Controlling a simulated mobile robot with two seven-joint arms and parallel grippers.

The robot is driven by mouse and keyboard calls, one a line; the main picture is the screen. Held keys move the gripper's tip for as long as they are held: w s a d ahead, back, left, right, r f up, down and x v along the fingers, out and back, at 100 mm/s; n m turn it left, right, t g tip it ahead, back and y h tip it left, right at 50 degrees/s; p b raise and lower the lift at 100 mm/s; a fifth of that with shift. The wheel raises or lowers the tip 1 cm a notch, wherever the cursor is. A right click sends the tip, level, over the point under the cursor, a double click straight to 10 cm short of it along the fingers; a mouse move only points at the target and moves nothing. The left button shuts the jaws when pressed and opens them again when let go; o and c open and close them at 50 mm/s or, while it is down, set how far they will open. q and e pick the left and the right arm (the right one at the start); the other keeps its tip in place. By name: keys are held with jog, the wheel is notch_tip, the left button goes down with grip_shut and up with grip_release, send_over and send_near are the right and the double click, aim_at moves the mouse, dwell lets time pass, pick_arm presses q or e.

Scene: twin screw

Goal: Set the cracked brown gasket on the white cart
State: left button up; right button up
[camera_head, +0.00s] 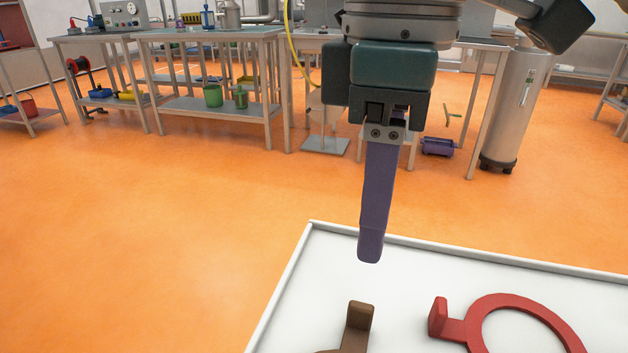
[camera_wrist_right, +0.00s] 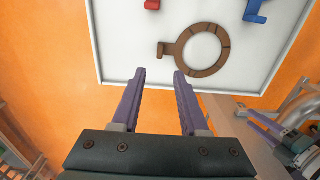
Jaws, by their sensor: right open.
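A brown ring gasket (camera_wrist_right: 181,52) with a tab and thin dark lines across its band lies on a white rimmed surface (camera_wrist_right: 125,50), near the edge closest to my gripper. In the head view only the brown gasket's upright tab and a bit of band (camera_head: 358,326) show at the bottom edge; the rest is cut off. My right gripper (camera_head: 370,250) points down above the white surface (camera_head: 420,280), near its far rim. In the wrist view its two purple fingers (camera_wrist_right: 160,74) are apart with nothing between them.
A red ring gasket (camera_head: 485,308) lies right of the brown one on the white surface. A blue piece (camera_wrist_right: 256,12) shows at the top of the wrist view. Metal benches (camera_head: 215,105) and a grey cylinder (camera_head: 510,110) stand farther back; orange floor (camera_head: 150,240) is clear at left.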

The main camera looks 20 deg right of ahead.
jog(key=s+a+f+y, duration=0.1)
jog(key=s+a+f, duration=0.1)
jog(key=s+a+f+m+t+y, duration=0.1)
jog(key=s+a+f, duration=0.1)
jog(key=a, duration=0.1)
jog(key=s+a+f+m+y, duration=0.1)
jog(key=s+a+f+y, duration=0.1)
jog(key=f, duration=0.1)
jog(key=shift+s+a+f+t, duration=0.1)
jog(key=shift+a+t, duration=0.05)
jog(key=shift+t, duration=0.25)
jog(key=s+d+f+m, duration=0.1)
jog(key=s+d+f+m+t, duration=0.1)
jog(key=d+m, duration=0.1)
jog(key=shift+s+d+f, duration=0.1)
jog(key=shift+s+f, duration=0.05)
jog(key=shift+s, duration=0.2)
jog(key=s+d+m+h, duration=0.1)
jog(key=s+d, duration=0.1)
jog(key=d, duration=0.1)
jog(key=s+d+f+m+h, duration=0.1)
jog(key=s+d, duration=0.1)
jog(key=d, duration=0.1)
jog(key=s+d+f+m+h, duration=0.1)
jog(key=s+d+m, duration=0.1)
jog(key=d, duration=0.2)
jog(key=shift+s+f+t+h, duration=0.1)
jog(key=shift+f+t+h, duration=0.1)
jog(key=shift+t+h, duration=0.2)
jog(key=shift+r, duration=0.1)
